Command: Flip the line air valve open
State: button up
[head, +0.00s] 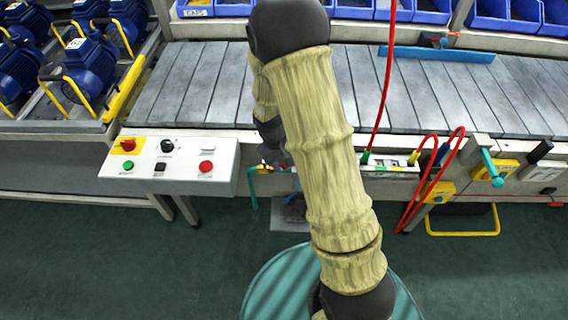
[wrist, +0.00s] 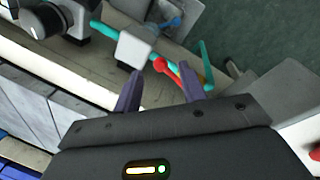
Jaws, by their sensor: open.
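In the wrist view, a small red lever (wrist: 167,69) with a rounded end shows by the fingertips. It sits beside a pale grey block (wrist: 136,46) and a teal pipe (wrist: 187,80). This looks like the line air valve, but no label is readable. My gripper (wrist: 157,75) is open and empty, with its two purple fingers on either side of the lever's near part. I cannot tell if they touch it. In the head view, my arm hides most of this spot; only a teal pipe end (head: 253,188) shows at its left.
A control panel (head: 170,163) with red, green and black controls is at the left. Red hoses (head: 432,180) hang at the right, near a teal-handled part (head: 490,165). A grey slatted conveyor (head: 205,85) lies behind. A blue handle (wrist: 172,22) shows beyond the block.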

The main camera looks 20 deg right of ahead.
jog(key=shift+w+d+f, duration=0.1)
jog(key=shift+d+f, duration=0.1)
jog(key=shift+f, duration=1.15)
grip_shut()
jog(key=shift+w+a+r, duration=0.1)
jog(key=shift+w, duration=0.05)
